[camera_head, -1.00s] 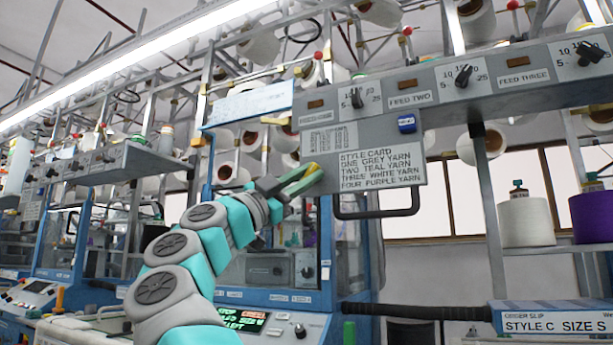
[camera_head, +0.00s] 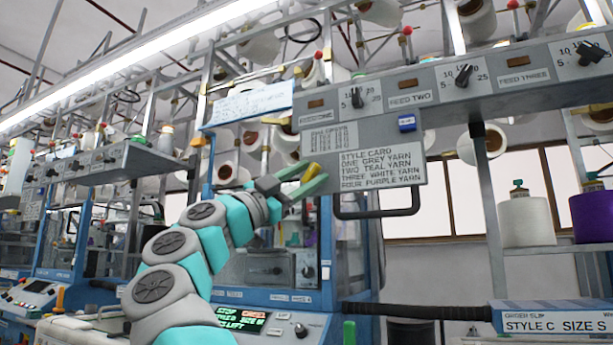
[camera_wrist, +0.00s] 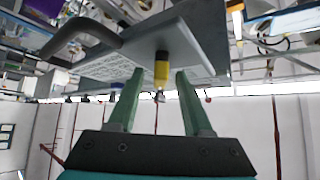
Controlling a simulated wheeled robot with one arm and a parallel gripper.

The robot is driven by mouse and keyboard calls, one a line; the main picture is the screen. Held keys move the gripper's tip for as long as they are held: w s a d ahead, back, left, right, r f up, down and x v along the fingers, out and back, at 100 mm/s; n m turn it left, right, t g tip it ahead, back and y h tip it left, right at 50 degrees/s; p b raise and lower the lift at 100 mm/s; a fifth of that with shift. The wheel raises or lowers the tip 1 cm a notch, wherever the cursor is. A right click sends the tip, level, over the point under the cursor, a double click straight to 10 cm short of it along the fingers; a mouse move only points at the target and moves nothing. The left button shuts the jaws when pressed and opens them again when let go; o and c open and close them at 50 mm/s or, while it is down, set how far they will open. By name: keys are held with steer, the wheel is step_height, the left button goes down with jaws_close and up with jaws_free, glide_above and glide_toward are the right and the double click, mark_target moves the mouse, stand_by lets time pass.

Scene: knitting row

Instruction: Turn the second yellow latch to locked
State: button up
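A yellow latch (camera_head: 313,172) sits at the left end of the grey control panel (camera_head: 370,140), beside the style card. In the wrist view the latch (camera_wrist: 161,70) shows a dark collar and a yellow end. I cannot tell from its pose whether it is locked. My gripper (camera_head: 308,180) is open at the panel's left edge. In the wrist view its two green fingers (camera_wrist: 158,76) stand apart on either side of the latch, with visible gaps and no clear contact.
A dark bar handle (camera_head: 378,212) hangs under the panel, right of my gripper. Black knobs (camera_head: 357,98) and a blue switch (camera_head: 407,123) are on the panel. Yarn cones (camera_head: 525,220) stand on a shelf at right. A knitting machine is behind my arm.

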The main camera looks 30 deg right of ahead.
steer(key=shift+a, duration=0.1)
steer(key=b+v, duration=0.1)
steer(key=v, duration=0.6)
steer(key=shift+a+f, duration=0.25)
steer(key=shift+o, duration=0.2)
